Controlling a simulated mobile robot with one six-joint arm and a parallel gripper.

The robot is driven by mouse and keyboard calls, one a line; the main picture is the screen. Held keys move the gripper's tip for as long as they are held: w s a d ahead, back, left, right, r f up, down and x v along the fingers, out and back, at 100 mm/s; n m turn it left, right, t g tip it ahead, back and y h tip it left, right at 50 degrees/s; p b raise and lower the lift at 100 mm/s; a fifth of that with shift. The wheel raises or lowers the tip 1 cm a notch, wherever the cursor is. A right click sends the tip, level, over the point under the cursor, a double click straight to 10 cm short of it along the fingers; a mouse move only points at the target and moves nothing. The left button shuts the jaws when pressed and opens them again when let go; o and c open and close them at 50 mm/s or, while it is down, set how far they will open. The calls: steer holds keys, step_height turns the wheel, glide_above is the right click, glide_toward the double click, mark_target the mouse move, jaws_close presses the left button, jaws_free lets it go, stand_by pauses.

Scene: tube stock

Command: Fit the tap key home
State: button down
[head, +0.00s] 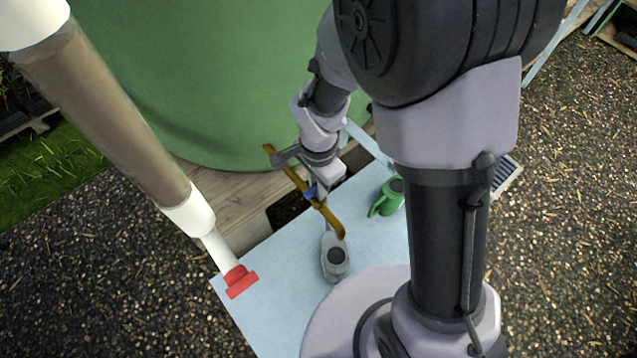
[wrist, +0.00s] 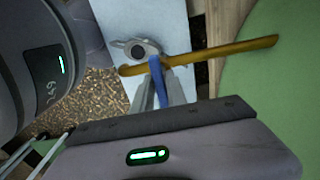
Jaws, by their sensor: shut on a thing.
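My gripper (wrist: 158,80) is shut on a slim blue piece (wrist: 158,84), which lies between the fingers. The blue piece also shows small in the head view (head: 311,191). A long ochre bar (wrist: 222,50) with a bent end crosses at the fingertips. In the head view the bar (head: 290,172) slants past my gripper (head: 319,198), its lower end over the grey can. I cannot tell whether bar and blue piece are joined, or which is the tap key. No socket for a key can be made out.
A grey can (head: 334,262) with a dark round top stands on the pale blue table (head: 270,255). A green watering can (head: 386,200) stands to its right. A red fitting (head: 240,281) is at the table's left edge. A large green tank (head: 210,75) fills the back.

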stand_by(0.3)
steer(key=c, duration=1.3)
jaws_free()
steer(key=shift+o, duration=0.2)
step_height(320, 180, up, 17)
steer(key=p, duration=0.7)
steer(key=shift+r, duration=0.2)
